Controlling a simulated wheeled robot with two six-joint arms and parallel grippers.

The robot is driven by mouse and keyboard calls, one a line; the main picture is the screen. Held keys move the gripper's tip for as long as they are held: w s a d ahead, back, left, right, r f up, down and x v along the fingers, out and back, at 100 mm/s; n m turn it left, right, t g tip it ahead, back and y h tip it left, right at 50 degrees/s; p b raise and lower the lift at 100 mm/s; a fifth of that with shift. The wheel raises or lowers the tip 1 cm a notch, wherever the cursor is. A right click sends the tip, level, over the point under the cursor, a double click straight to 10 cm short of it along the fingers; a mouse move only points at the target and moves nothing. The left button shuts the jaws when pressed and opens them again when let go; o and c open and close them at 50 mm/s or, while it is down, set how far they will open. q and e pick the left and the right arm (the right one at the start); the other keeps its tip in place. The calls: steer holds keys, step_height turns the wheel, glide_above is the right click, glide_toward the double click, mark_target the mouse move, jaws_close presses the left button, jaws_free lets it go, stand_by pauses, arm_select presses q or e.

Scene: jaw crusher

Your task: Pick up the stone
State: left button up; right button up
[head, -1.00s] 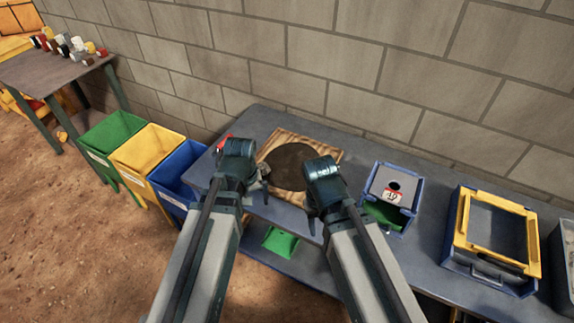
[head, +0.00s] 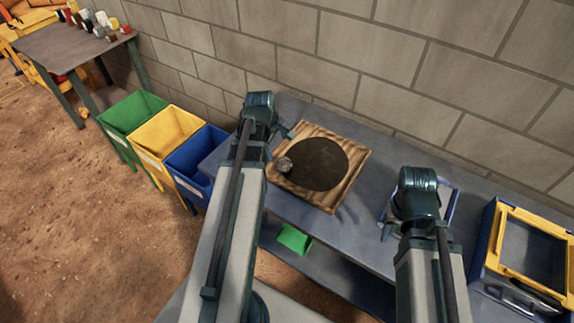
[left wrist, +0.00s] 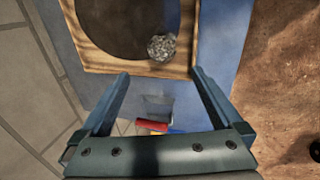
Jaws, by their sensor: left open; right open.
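A small grey, rough stone (head: 284,165) lies on the left edge of the dark round patch of a square wooden board (head: 341,190). The stone also shows in the left wrist view (left wrist: 161,47), near the board's wooden rim and beyond my open fingers. My left gripper (head: 292,131) is above the bench, just behind and left of the stone, apart from it. In the left wrist view its two fingers (left wrist: 160,78) are spread with nothing between them touching. My right gripper (head: 386,232) is to the right, over a blue-edged box, and its fingers are mostly hidden by the arm.
The blue-grey bench (head: 365,240) runs along a block wall. Green (head: 134,108), yellow (head: 168,133) and blue (head: 196,158) bins stand left of it. A blue and yellow framed box (head: 533,255) is at the right. A red item (left wrist: 152,126) lies near my left fingers.

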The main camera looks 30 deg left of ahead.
mark_target(283, 161)
arm_select(q)
steer(key=b+x, duration=0.7)
steer(key=x, duration=0.1)
steer(key=shift+f, duration=0.1)
arm_select(e)
step_height(283, 161, down, 8)
steer(key=shift+r, duration=0.1)
arm_select(q)
steer(key=b+x, duration=0.5)
steer(key=shift+a+f, duration=0.1)
steer(key=shift+f, duration=0.1)
arm_select(e)
step_height(283, 161, down, 5)
steer(key=shift+f, duration=0.1)
arm_select(q)
steer(key=shift+r, duration=0.1)
jaws_close()
steer(key=shift+r, duration=0.1)
arm_select(e)
steer(key=shift+r, duration=0.2)
